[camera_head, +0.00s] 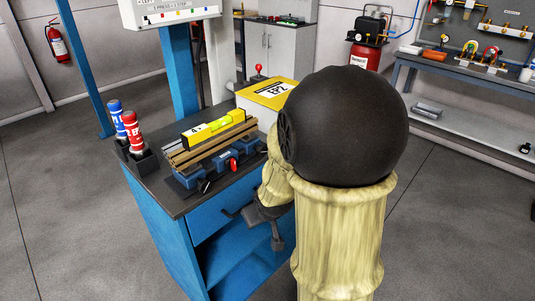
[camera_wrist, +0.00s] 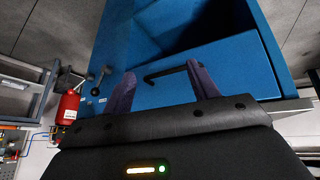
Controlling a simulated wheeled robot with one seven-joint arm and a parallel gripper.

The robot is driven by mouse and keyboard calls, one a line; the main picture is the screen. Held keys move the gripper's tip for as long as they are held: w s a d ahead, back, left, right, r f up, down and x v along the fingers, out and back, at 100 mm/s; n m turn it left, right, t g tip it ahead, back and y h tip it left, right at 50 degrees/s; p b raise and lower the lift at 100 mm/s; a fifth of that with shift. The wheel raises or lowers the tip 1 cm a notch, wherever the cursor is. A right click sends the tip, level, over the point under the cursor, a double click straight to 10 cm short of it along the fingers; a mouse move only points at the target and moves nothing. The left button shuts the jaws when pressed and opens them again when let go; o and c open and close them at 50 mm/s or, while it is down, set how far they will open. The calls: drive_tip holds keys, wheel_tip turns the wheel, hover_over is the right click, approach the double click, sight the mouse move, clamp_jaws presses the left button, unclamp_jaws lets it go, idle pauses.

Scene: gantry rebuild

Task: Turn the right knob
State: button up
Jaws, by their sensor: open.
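On the workbench (camera_head: 172,208) is a blue clamp fixture with a red knob (camera_head: 232,165) on its front right and a dark knob (camera_head: 205,187) to its left. I cannot tell which knob counts as the right knob. My gripper (camera_head: 253,228) is in front of the bench, below and to the right of the red knob and apart from it. In the wrist view its fingers (camera_wrist: 162,72) are spread with nothing held. A black drawer handle (camera_wrist: 166,73) shows between and beyond them. Two black ball-ended levers (camera_wrist: 99,79) show left of the fingers.
A yellow level (camera_head: 213,129) lies over brown bars on the fixture. A yellow-topped EP2 box (camera_head: 270,93) stands behind it at right. Red and blue bottles (camera_head: 126,125) stand at the bench's left edge. My arm hides the bench's right side. Floor at left is clear.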

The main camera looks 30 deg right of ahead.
sight(264, 152)
drive_tip(key=w+d+r+n+t+y, duration=0.1)
drive_tip(key=w+d+t, duration=0.2)
drive_tip(key=d, duration=0.3)
drive_tip(key=w+d+r+n+t, duration=0.1)
drive_tip(key=w+d+t, duration=0.2)
drive_tip(key=w+d, duration=0.15)
drive_tip(key=s+d+r+n+t+y+p, duration=0.1)
drive_tip(key=s+d+r+t+y, duration=0.2)
drive_tip(key=s+d+t+y, duration=0.2)
drive_tip(key=shift+s+d+n+y+p, duration=0.35)
drive_tip(key=shift+s+y, duration=0.35)
drive_tip(key=shift+s, duration=0.25)
drive_tip(key=shift+w, duration=0.1)
drive_tip(key=p+x, duration=0.1)
drive_tip(key=x, duration=1.6)
drive_tip(key=shift+w, duration=0.15)
drive_tip(key=shift+c, duration=0.2)
